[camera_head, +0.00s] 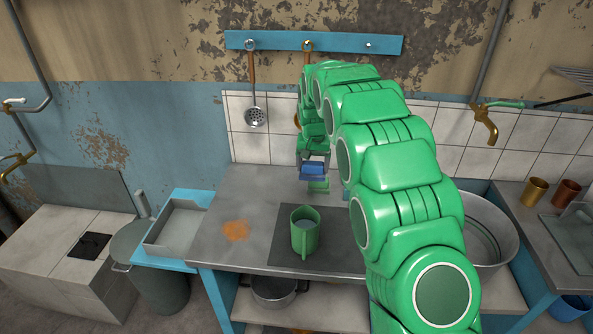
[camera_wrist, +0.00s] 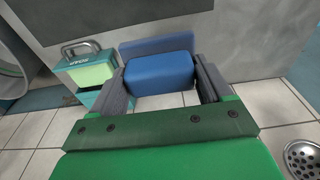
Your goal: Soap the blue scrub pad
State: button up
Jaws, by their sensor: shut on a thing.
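My gripper (camera_wrist: 162,78) is shut on the blue scrub pad (camera_wrist: 158,74), with one grey finger at each side of it. In the head view the pad (camera_head: 313,169) is at the back of the grey counter, in front of the tiled wall. A green soap block (camera_wrist: 91,73) in a teal holder with a metal handle is to the left of the pad in the wrist view, apart from it. In the head view a small green thing (camera_head: 318,187), perhaps this soap, shows just below the pad. My arm hides part of the counter there.
A green mug (camera_head: 305,231) with pale liquid stands on a dark mat (camera_head: 340,250). An orange stain (camera_head: 236,231) lies to its left. A skimmer (camera_head: 254,115) hangs from the blue rail (camera_head: 330,42). A large metal basin (camera_head: 505,228) is at right.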

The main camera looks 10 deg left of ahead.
jog(key=w+d, duration=0.4)
jog(key=d, duration=0.5)
jog(key=w+d, duration=0.4)
jog(key=d, duration=0.5)
jog(key=shift+f, duration=0.3)
jog(key=shift+d+f, duration=0.1)
jog(key=shift+f, duration=3.95)
jog(key=shift+s+f, duration=0.1)
jog(key=shift+f, duration=0.55)
jog(key=shift+r, duration=0.15)
notch_tip(320, 180, up, 7)
